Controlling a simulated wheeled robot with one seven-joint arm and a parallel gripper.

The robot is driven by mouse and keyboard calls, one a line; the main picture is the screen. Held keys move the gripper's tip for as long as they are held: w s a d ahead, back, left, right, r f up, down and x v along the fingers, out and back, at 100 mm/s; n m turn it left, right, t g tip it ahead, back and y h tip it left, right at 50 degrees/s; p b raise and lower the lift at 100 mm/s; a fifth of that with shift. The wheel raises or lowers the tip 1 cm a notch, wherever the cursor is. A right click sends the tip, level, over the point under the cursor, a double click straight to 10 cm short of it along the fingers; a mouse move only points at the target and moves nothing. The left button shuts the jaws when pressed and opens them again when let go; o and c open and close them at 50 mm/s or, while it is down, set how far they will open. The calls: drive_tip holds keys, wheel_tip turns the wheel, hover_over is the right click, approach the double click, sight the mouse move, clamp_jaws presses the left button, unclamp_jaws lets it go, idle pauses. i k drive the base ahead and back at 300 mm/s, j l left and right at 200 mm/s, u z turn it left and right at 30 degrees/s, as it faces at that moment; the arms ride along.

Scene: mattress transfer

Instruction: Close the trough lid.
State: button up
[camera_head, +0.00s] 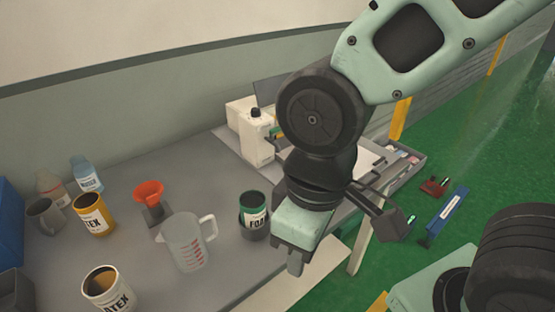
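A white machine (241,124) with a black knob on top stands at the back of the grey table, partly hidden behind my arm. A flat dark grey panel (267,91) stands tilted up behind it, which may be the raised trough lid. The trough itself is mostly hidden by my arm, and I cannot make out its opening. My gripper (295,266) points down in front of the machine, above the table's front edge, apart from the panel. Its fingers overlap in this view, so their opening does not show. No held object is visible.
A grey tray (402,160) lies right of the machine. Green floor lies beyond.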

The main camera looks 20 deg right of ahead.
sight(266, 90)
drive_tip(key=z, duration=0.45)
drive_tip(key=i+l+u, duration=0.15)
drive_tip(key=i, duration=0.35)
drive_tip(key=i+l+u, duration=0.1)
drive_tip(key=i+l, duration=0.15)
drive_tip(key=i, duration=0.25)
